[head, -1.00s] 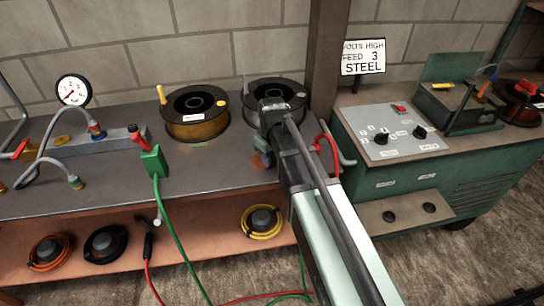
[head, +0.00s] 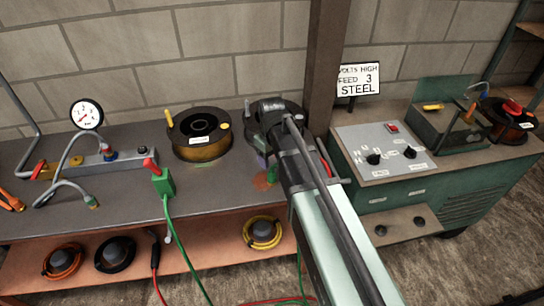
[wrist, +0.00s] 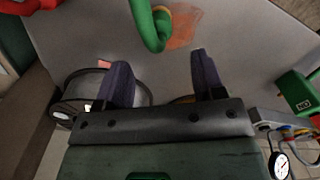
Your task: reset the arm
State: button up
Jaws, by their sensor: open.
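In the head view my arm reaches over the right end of the grey bench (head: 110,185), and its end covers part of the dark spool (head: 262,112). In the wrist view my gripper (wrist: 162,80) has its two dark fingers wide apart with nothing between them. A green curved piece (wrist: 150,28) shows beyond the fingers, by an orange patch on the grey surface. I cannot tell whether the gripper touches anything.
A yellow-brown spool (head: 198,136), a green clamp (head: 163,182) with a cable and a gauge (head: 87,115) are on the bench. The green welder cabinet (head: 400,190) stands to the right, beside a brown post (head: 324,70). Coils (head: 262,232) lie on the lower shelf.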

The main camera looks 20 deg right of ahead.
jog(key=shift+r, duration=0.35)
jog(key=shift+s+m, duration=0.25)
jog(key=shift+m, duration=0.25)
jog(key=s+r+m+p, duration=0.1)
jog(key=s+m, duration=0.3)
jog(key=s, duration=1)
jog(key=shift+r, duration=0.15)
jog(key=shift+w, duration=0.1)
dwell(0.7)
